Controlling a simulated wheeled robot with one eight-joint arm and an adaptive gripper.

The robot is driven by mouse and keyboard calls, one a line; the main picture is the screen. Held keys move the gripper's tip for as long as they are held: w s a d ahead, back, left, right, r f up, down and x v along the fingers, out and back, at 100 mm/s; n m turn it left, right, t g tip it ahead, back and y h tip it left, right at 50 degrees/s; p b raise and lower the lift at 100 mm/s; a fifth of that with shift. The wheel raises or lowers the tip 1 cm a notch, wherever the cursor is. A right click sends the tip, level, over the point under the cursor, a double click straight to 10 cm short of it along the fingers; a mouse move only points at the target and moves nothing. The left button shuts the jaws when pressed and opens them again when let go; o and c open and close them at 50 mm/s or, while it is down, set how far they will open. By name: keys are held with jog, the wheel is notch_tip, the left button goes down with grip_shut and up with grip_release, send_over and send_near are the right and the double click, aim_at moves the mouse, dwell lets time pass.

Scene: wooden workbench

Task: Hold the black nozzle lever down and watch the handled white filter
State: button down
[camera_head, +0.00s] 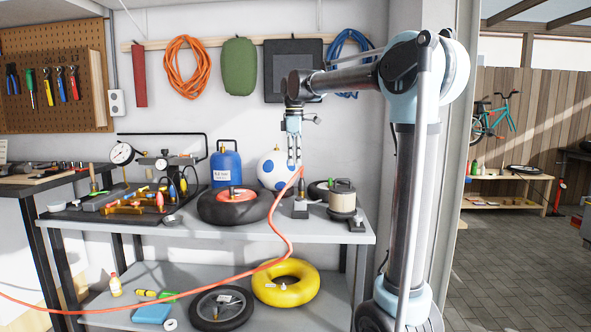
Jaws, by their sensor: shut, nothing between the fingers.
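My gripper (294,162) hangs fingers-down above the right half of the upper bench shelf. It looks shut, with nothing seen held between the fingers. The end of an orange hose (283,232) rises to just beside the fingertips; I cannot tell whether they touch. A small dark upright fitting on a grey base (300,208) stands below the gripper. The black nozzle lever is too small to make out there. A whitish cylinder with a dark lid and handle (343,202), likely the handled white filter, stands upright to the right of the gripper.
A blue canister (226,168), a black tyre with a red hub (234,207) and a blue-spotted white ball (276,170) stand left of the gripper. Tools crowd the shelf's left. A yellow ring (286,283) lies on the lower shelf.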

notch_tip(320, 180, down, 12)
jog(key=shift+f, duration=0.1)
dwell(0.4)
jog(key=f+t, duration=0.1)
jog(key=s+f+t, duration=0.1)
jog(key=shift+s+f+t, duration=0.1)
jog(key=shift+f+t, duration=0.1)
jog(key=shift+t, duration=0.1)
dwell(0.4)
jog(key=shift+r, duration=0.15)
dwell(1.8)
jog(key=shift+r, duration=0.75)
jog(key=w+v, duration=0.3)
jog(key=v, duration=1)
jog(key=shift+s+r, duration=0.4)
jog(key=shift+r, duration=0.1)
